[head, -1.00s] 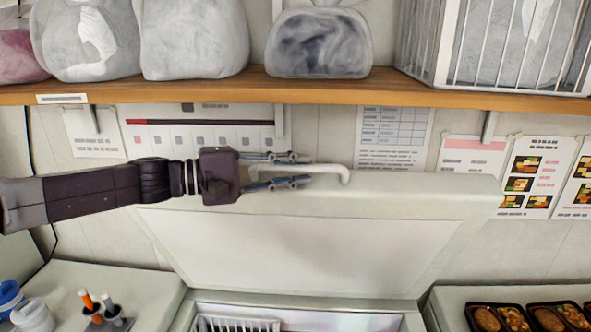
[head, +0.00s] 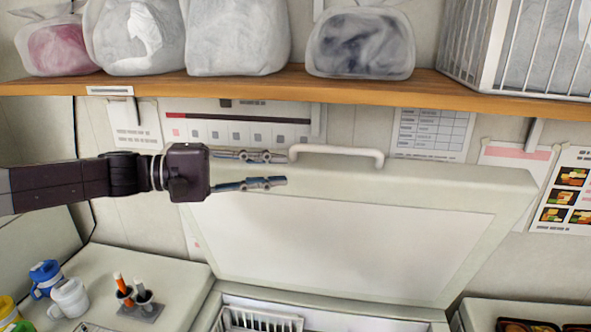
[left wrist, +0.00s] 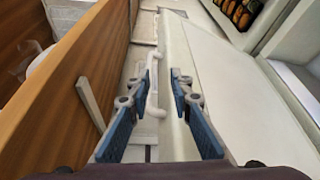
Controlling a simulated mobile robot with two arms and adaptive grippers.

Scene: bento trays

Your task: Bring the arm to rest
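My left arm reaches in from the left in the head view. Its gripper (head: 284,168) is open and empty, with its two fingers apart. The fingertips are just left of the white handle (head: 337,152) on top of the raised white lid (head: 350,235). In the left wrist view the two blue-padded fingers (left wrist: 163,80) are spread, and the handle (left wrist: 154,88) shows beyond and between them. Nothing is gripped. My right gripper is not in view.
A wooden shelf (head: 300,88) with filled bags and a wire basket (head: 520,48) runs above the arm. Below the lid is an open chest with a white basket (head: 255,320). Bottles (head: 70,298) and a pen holder (head: 142,308) stand on the left counter. Food trays sit at lower right.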

